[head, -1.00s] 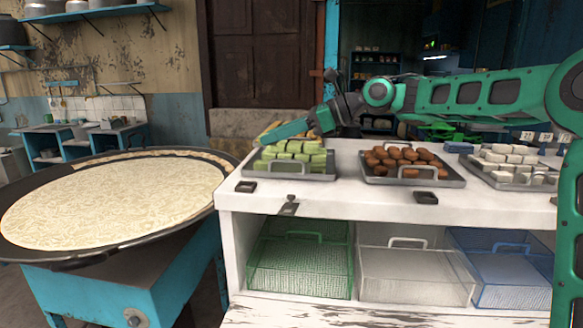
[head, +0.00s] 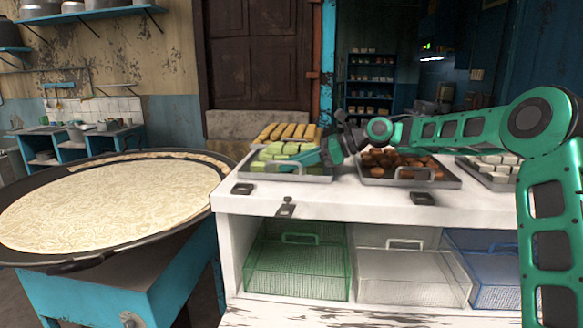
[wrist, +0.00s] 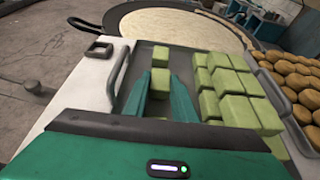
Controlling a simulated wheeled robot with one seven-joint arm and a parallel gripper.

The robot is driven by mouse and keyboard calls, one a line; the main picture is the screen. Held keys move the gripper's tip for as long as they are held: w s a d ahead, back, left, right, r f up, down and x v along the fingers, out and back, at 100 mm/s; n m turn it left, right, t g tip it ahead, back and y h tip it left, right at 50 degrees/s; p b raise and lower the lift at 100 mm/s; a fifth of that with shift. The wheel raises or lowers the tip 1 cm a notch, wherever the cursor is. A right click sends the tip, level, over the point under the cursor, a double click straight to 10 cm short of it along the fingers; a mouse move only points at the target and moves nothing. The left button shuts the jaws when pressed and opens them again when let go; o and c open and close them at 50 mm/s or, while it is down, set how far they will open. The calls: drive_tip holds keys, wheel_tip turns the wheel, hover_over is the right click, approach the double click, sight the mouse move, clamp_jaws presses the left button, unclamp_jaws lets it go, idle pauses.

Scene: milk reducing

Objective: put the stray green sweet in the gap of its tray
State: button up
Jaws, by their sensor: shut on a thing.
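The green sweets' tray (head: 318,179) stands at the left of the white counter, with blocky pale green sweets (head: 282,149) in it. My gripper (head: 290,160) is low over this tray. In the wrist view, my gripper (wrist: 162,80) is shut on a green sweet (wrist: 160,82), one finger on each side. Another green sweet (wrist: 160,53) sits just past the fingertips in the same line. Packed rows of sweets (wrist: 228,88) stand to the right, with a bare strip of tray between. Whether the held sweet touches the tray is unclear.
A tray of brown sweets (head: 400,183) and a tray of white sweets (head: 490,180) stand further right. Yellow sweets (head: 288,131) lie behind the green ones. A wide round pan (head: 100,200) is at the left. The counter's front strip (head: 360,202) is mostly clear.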

drive_tip(key=shift+f, duration=0.15)
drive_tip(key=o, duration=1)
drive_tip(key=v, duration=1)
drive_tip(key=shift+d, duration=0.25)
drive_tip(key=shift+v, duration=0.8)
drive_tip(key=shift+a, duration=0.1)
